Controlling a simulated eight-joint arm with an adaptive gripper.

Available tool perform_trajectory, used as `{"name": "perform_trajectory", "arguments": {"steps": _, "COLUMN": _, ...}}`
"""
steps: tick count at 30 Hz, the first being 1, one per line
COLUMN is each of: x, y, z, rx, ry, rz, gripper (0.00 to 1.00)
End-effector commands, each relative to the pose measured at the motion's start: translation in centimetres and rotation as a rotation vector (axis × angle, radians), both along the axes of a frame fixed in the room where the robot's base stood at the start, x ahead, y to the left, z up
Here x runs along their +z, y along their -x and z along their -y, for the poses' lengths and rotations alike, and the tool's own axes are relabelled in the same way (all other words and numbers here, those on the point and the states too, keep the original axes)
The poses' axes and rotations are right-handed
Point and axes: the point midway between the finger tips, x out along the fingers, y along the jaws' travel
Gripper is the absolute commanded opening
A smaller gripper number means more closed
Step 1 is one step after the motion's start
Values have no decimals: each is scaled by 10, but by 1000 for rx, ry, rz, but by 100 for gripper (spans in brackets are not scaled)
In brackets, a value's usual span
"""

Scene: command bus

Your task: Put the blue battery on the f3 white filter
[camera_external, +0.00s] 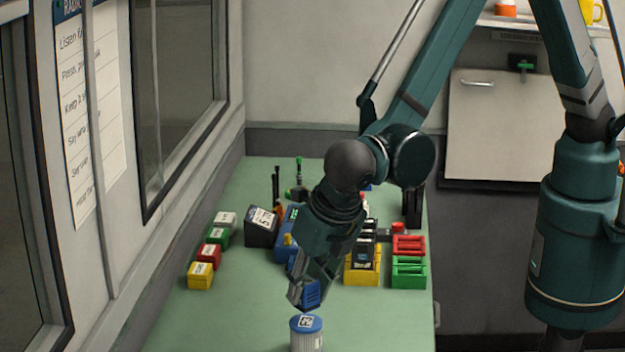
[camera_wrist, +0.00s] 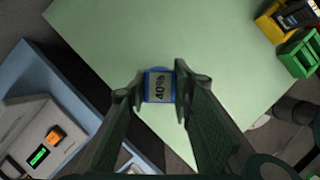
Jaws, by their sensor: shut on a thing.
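My gripper (camera_external: 303,293) is shut on the blue battery (camera_external: 312,293), holding it above the front part of the green table. The white filter (camera_external: 307,342), a ribbed cylinder with a blue top and a white label, stands upright just below the battery in the external view. The label's writing is too small to read surely. A small gap seems to separate battery and filter. In the wrist view the filter is mostly or wholly hidden behind the battery.
On the green table (camera_external: 240,315), yellow (camera_external: 200,276), red and green blocks line the left. A yellow holder (camera_external: 362,271) and red and green racks (camera_external: 409,272) stand right. The front left is clear.

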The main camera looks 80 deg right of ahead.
Motion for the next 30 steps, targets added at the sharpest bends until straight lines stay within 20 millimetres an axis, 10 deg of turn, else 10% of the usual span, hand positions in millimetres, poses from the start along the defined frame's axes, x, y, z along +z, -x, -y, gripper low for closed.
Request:
{"name": "perform_trajectory", "arguments": {"steps": 25, "x": -35, "y": 0, "z": 0, "rx": 0, "ry": 0, "rz": 0, "gripper": 10}}
{"name": "perform_trajectory", "arguments": {"steps": 26, "x": -34, "y": 0, "z": 0, "rx": 0, "ry": 0, "rz": 0, "gripper": 27}}
{"name": "perform_trajectory", "arguments": {"steps": 30, "x": -33, "y": 0, "z": 0, "rx": 0, "ry": 0, "rz": 0, "gripper": 39}}
